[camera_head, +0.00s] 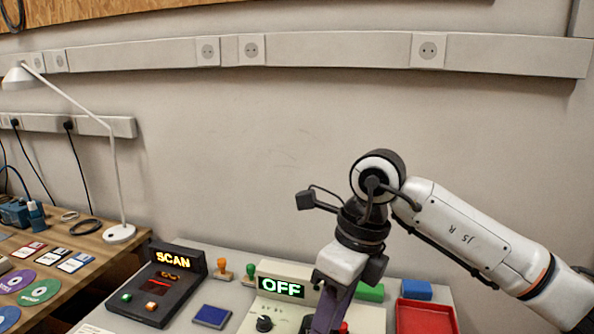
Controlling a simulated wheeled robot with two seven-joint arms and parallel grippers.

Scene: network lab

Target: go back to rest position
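My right arm comes in from the right and bends down over the grey table at the bottom middle. Only the upper part of my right gripper (331,312) shows, in front of the device with the green OFF display (281,287). Its fingertips are cut off by the lower edge of the view, so I cannot tell whether it is open or shut, or whether it holds anything. My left arm and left gripper are not in view.
A SCAN device (160,285), a blue pad (212,316), orange (222,270) and green (250,272) stamps, a red tray (426,318), and blue (417,290) and green (369,292) blocks are on the table. A lamp (119,233) stands left. Space above is clear.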

